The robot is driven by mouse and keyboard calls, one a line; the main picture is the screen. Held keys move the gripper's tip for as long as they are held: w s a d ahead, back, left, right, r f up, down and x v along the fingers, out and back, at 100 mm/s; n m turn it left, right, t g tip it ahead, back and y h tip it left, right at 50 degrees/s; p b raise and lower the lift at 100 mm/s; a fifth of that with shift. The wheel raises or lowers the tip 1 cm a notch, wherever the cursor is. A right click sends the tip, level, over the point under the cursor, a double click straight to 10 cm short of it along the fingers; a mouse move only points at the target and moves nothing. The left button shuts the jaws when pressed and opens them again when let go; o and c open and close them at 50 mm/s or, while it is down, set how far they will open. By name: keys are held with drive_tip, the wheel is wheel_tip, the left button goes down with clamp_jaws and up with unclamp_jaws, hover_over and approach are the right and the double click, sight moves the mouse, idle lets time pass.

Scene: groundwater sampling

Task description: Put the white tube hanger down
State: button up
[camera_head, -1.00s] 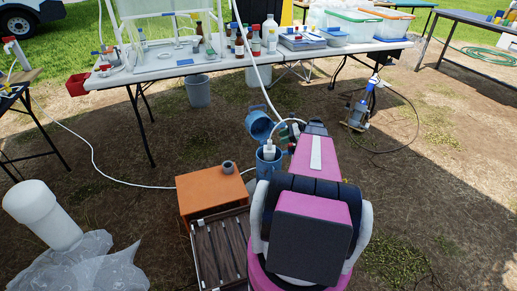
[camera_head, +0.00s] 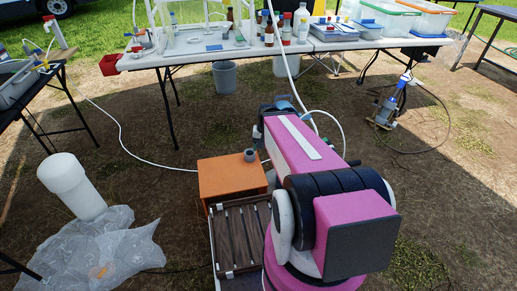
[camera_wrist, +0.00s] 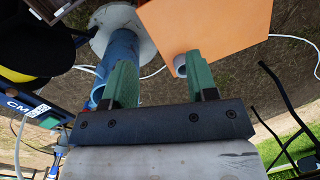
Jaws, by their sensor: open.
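My gripper (camera_wrist: 158,68) shows in the wrist view with its two green fingers wide apart and nothing between them. A blue standpipe (camera_wrist: 115,60) rises from a round pale pad behind the left finger. The orange box (camera_wrist: 215,25) lies beyond the right finger, with a small grey ring (camera_wrist: 180,66) on it. I cannot make out the white tube hanger in either current view. A white tube (camera_head: 341,133) curves out from behind my arm.
In the head view, the orange box (camera_head: 230,179) stands left of my arm. A long table (camera_head: 200,52) with bottles and bins crosses the back. A white cylinder (camera_head: 70,184) and a plastic sheet (camera_head: 85,250) lie at left. Bare ground lies between.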

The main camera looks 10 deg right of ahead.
drive_tip(key=s+a+r+n, duration=0.1)
drive_tip(key=s+a+n+h, duration=0.1)
drive_tip(key=shift+s+r+n+t+h, duration=0.1)
drive_tip(key=shift+r+n+t+h, duration=0.2)
drive_tip(key=shift+r+n, duration=0.1)
drive_tip(key=shift+f, duration=0.1)
idle(0.9)
